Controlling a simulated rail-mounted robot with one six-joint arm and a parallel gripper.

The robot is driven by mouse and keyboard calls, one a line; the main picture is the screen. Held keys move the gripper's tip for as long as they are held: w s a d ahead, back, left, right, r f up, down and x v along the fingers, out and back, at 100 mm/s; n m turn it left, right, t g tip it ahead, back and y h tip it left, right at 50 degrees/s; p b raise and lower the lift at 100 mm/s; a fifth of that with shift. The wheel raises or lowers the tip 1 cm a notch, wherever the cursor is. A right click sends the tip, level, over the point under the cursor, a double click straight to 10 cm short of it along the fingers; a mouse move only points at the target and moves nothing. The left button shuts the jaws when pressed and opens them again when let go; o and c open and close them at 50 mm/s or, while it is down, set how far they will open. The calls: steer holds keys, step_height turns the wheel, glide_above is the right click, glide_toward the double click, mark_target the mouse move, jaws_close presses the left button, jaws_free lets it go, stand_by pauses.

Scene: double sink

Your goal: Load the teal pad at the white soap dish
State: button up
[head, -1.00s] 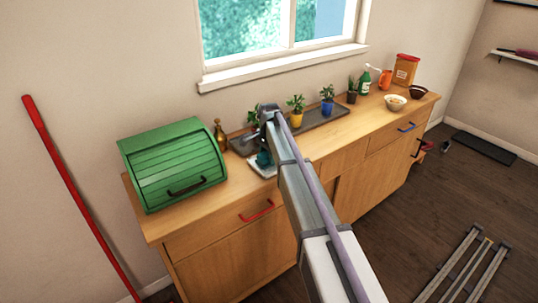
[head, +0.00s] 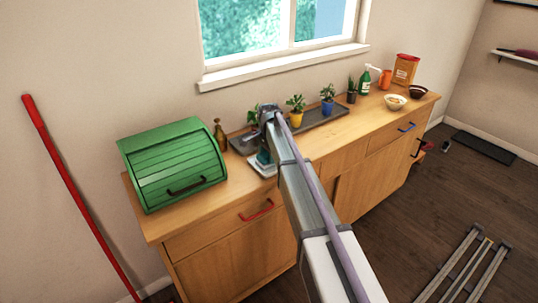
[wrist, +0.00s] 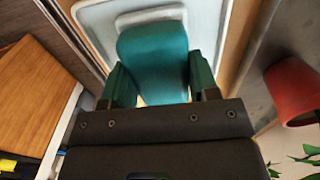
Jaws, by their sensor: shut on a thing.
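The teal pad (wrist: 153,52) is held between the two fingers of my gripper (wrist: 160,84) in the wrist view. In the head view a little of the pad (head: 264,157) shows beside my arm. The white soap dish (wrist: 96,18), a shallow tray with a raised rim, lies beyond and below the pad in the wrist view. Its white edge (head: 259,168) shows on the counter in the head view. The pad overlaps the dish in the picture; I cannot tell whether they touch. My arm hides most of the gripper in the head view.
A green bread box (head: 172,165) stands left, with a brown bottle (head: 219,134) beside it. Potted plants, one in a yellow pot (head: 296,119) and one in a blue pot (head: 327,108), stand on a dark tray behind. A red-brown pot (wrist: 294,92) is right of my gripper.

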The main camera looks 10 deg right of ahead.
step_height(320, 180, up, 7)
steer(key=p, duration=0.7)
steer(key=shift+r, duration=0.1)
